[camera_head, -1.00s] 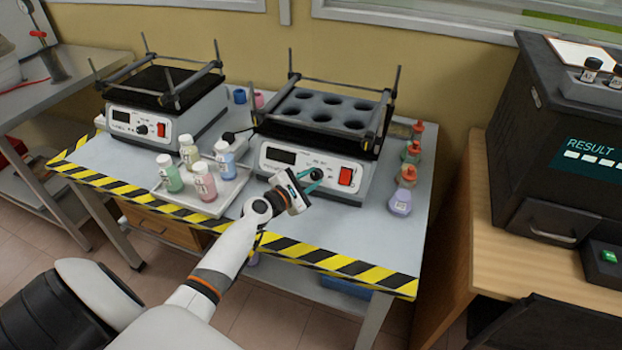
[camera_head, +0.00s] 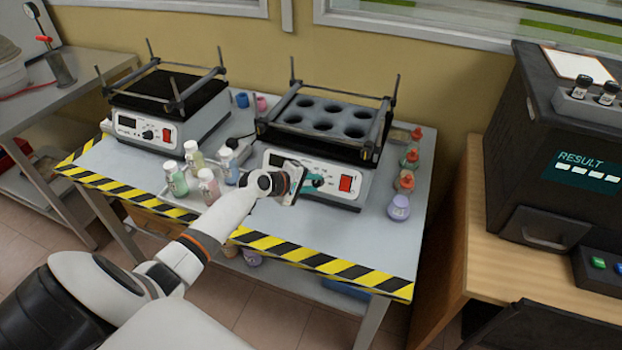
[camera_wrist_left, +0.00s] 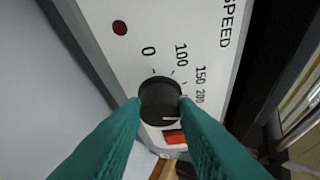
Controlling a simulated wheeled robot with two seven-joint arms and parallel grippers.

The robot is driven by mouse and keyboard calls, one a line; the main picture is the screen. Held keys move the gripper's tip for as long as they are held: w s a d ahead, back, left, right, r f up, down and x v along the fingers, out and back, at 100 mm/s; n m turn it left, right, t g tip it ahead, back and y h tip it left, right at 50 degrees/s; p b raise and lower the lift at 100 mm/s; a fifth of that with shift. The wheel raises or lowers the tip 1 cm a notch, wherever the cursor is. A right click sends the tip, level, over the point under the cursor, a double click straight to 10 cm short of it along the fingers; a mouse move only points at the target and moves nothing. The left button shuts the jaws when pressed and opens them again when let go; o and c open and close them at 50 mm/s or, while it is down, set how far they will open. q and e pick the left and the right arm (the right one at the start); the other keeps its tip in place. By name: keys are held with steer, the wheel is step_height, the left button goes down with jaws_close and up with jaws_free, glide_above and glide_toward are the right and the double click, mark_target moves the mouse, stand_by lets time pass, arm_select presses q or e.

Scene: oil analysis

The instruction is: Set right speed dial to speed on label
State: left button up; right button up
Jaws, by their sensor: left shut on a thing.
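The right shaker (camera_head: 330,130) stands on the lab table, with a white front panel, a dark display and a red switch. Its black speed dial (camera_wrist_left: 160,100) fills the middle of the left wrist view, beside the printed marks 0, 100, 150 and 200 and the word SPEED. My left gripper (camera_head: 316,181) is at the front panel with its teal fingers shut on the dial, one on each side. A short white mark shows at the dial's lower right edge, partly near a finger. The fingers hide marks beyond 200. My right gripper is not in view.
The left shaker (camera_head: 165,105) stands further left. A tray with several capped bottles (camera_head: 207,186) sits close behind my left arm. Several small flasks (camera_head: 399,207) line the table's right side. A black analyser (camera_head: 560,150) stands at right.

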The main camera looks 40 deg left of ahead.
arm_select(q)
steer(key=m+g+p, duration=0.1)
steer(key=m, duration=0.1)
steer(key=m+g+y+p, duration=0.1)
steer(key=m+p, duration=0.1)
steer(key=shift+w+r, duration=0.1)
steer(key=shift+r, duration=0.25)
steer(key=shift+d+f+m+g+y+p, duration=0.15)
steer(key=shift+m+g+y+p, duration=0.4)
steer(key=shift+m+p, duration=1)
steer(key=o, duration=1)
steer(key=shift+c, duration=0.2)
steer(key=v, duration=1.2)
steer(key=shift+p, duration=0.4)
